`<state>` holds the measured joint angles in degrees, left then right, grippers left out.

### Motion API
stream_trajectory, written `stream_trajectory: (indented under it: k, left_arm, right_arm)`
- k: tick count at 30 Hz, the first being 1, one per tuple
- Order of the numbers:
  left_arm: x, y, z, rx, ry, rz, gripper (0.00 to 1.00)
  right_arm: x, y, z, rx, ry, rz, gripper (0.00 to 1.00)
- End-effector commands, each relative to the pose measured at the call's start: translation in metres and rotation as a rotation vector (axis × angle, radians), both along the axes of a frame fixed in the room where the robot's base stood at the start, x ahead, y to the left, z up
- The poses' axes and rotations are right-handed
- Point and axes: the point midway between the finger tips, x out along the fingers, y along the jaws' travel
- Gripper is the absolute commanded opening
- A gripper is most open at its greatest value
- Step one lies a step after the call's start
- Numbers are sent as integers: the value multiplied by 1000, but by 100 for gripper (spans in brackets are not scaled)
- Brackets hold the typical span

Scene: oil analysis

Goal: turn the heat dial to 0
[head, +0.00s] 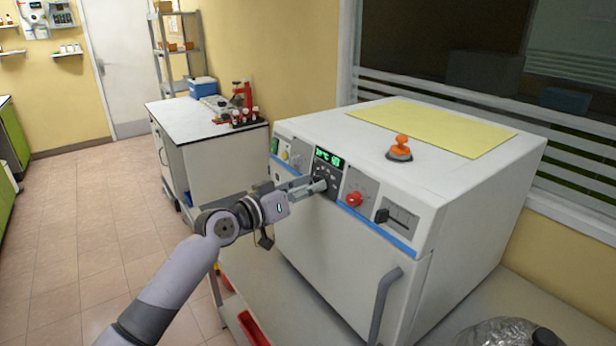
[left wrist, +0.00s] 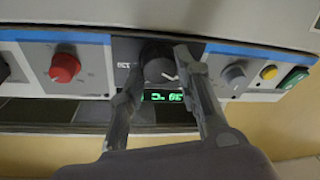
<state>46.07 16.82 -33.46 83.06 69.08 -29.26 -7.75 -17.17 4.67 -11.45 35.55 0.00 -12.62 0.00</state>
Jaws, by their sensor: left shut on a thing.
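A black round dial (left wrist: 158,64) with a white pointer mark sits on the oven's dark centre panel, beside a lit green display (left wrist: 162,96). The left wrist view shows the panel upside down. My left gripper (head: 316,187) reaches the panel just below the display in the head view. Its two fingers (left wrist: 160,62) are on either side of the black dial, shut on it. In the head view the gripper mostly hides this dial. The dial's scale and the 0 mark cannot be read. My right gripper is not in view.
A grey knob (left wrist: 233,77), yellow button (left wrist: 269,72) and green switch (left wrist: 294,77) are on the other side. An orange-topped object (head: 400,148) and yellow sheet (head: 440,127) lie on the oven (head: 340,255).

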Motion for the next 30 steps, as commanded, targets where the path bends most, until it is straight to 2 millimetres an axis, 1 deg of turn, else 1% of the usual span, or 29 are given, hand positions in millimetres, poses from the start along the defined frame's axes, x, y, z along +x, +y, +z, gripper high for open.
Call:
stream_trajectory:
  k: [1, 9, 15, 28, 29, 30]
  left_arm:
    - [0, 0, 5, -19, 28, 6, 3]
    - [0, 0, 3, -99, 136, 36, 3]
    - [0, 0, 2, -128, 174, 46, 3]
    - [0, 0, 1, -135, 182, 48, 3]
    - [0, 0, 1, -135, 182, 48, 32]
    - [0, 0, 1, -135, 182, 48, 34]
  right_arm:
    - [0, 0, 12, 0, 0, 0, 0]
    - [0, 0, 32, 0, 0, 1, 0]
    - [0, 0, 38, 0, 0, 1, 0]
    - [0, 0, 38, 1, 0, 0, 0]
    - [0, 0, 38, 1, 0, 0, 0]
    - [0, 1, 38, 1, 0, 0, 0]
